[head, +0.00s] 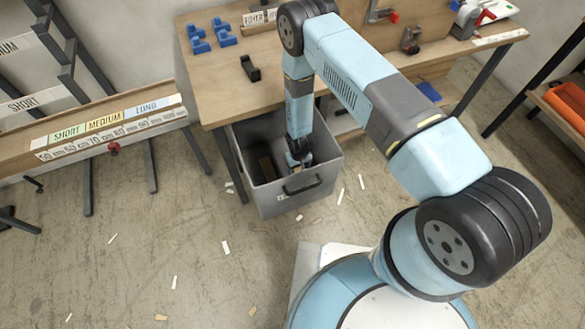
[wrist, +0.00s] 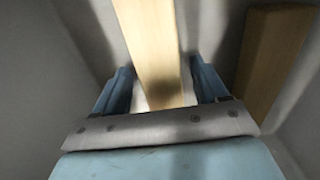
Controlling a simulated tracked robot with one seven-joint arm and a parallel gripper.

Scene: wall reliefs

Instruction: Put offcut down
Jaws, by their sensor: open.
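My gripper (head: 300,160) is down inside a grey bin (head: 287,201) that has a dark handle on its front. In the wrist view my gripper (wrist: 163,86) is open, with one blue finger on each side of a pale wooden offcut (wrist: 152,45). A gap shows between the offcut and the fingers. A second wooden piece (wrist: 272,55) lies to the right, beside the bin wall. In the head view a brown wooden piece (head: 266,166) shows in the bin, left of my gripper. My arm hides part of the bin's inside.
A workbench (head: 240,90) stands behind the bin, with blue blocks (head: 224,32) and a black bracket (head: 250,68) on it. A rack with a length-marked ledge (head: 110,125) stands at left. An orange bin (head: 570,105) is at right. Small scraps litter the open floor.

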